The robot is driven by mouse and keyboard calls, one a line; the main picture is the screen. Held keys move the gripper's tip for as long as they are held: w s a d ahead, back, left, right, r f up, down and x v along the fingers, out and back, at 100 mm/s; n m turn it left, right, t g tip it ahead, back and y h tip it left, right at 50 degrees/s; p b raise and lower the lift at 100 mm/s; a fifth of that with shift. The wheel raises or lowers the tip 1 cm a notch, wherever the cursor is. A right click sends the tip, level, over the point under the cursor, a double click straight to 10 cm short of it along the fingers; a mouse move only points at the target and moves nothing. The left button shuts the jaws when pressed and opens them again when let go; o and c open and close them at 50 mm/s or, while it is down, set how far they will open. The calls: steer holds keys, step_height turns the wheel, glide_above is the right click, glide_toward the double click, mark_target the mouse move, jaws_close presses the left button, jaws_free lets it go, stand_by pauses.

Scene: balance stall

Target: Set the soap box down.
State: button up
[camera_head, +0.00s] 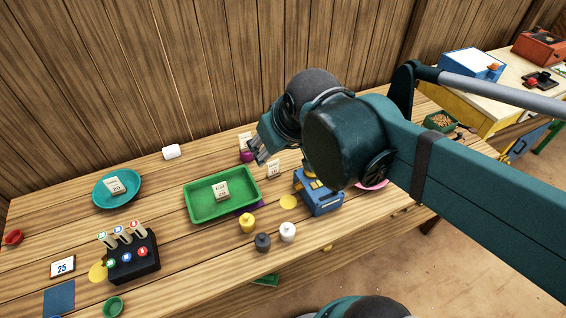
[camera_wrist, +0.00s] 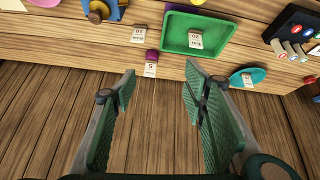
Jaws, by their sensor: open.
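A green tray (camera_head: 190,208) holds a card; a teal dish (camera_head: 98,198) holds another. A purple piece (camera_wrist: 151,54) with a card stands near the wall. A blue device (camera_head: 322,203), several weights and a black button box (camera_head: 135,266) stand forward. Table around the white block is clear.

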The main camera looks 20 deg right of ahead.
steer(key=shift+m+t, duration=0.3)
steer(key=shift+m, duration=0.4)
steer(key=shift+s+d+f, duration=0.2)
steer(key=shift+s+f, duration=0.25)
steer(key=shift+s, duration=0.25)
steer(key=shift+s+d+f, duration=0.15)
steer(key=shift+s+f, duration=0.25)
steer(key=shift+s, duration=0.3)
steer(key=shift+s+d+f, duration=0.2)
steer(key=shift+s+f, duration=0.25)
steer(key=shift+s, duration=0.25)
